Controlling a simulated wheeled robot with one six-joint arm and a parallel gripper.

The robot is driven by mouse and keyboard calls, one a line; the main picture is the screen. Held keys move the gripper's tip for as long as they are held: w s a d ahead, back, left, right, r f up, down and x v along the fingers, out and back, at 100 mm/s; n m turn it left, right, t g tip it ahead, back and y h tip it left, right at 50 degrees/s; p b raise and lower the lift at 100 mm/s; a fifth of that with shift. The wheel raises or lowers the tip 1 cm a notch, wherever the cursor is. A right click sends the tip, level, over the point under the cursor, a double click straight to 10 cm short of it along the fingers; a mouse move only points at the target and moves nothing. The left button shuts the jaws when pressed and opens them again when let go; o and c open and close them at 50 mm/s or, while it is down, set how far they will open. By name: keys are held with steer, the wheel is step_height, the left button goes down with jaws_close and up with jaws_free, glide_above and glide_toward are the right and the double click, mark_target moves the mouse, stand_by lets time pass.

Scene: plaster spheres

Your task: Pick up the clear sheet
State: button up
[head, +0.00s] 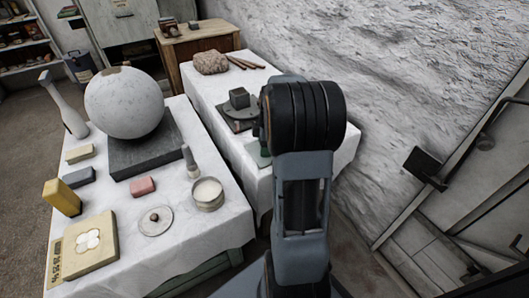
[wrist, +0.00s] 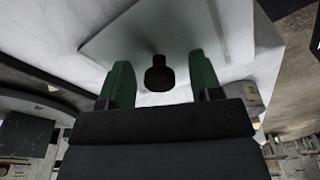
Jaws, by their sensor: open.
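A pale, smooth, flat panel, which looks like the clear sheet (wrist: 125,42), lies beyond my fingers in the wrist view, over a white surface. My gripper (wrist: 162,80) is open, with one dark green finger on each side. A small dark rounded shape (wrist: 159,73) shows between the fingers; I cannot tell what it is. The fingertips appear close to the panel, but I cannot tell whether they touch it. In the head view my arm hides most of the gripper and the sheet cannot be made out clearly.
A near white-covered table holds a large plaster sphere (head: 124,102) on a dark slab (head: 150,155), a yellow block (head: 62,197), a tin (head: 207,194) and a round lid (head: 155,221). The far table holds a dark cube (head: 239,97) and a rough lump (head: 211,62). A rough wall stands behind.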

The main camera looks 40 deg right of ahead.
steer(key=c, duration=1)
steer(key=shift+r, duration=0.1)
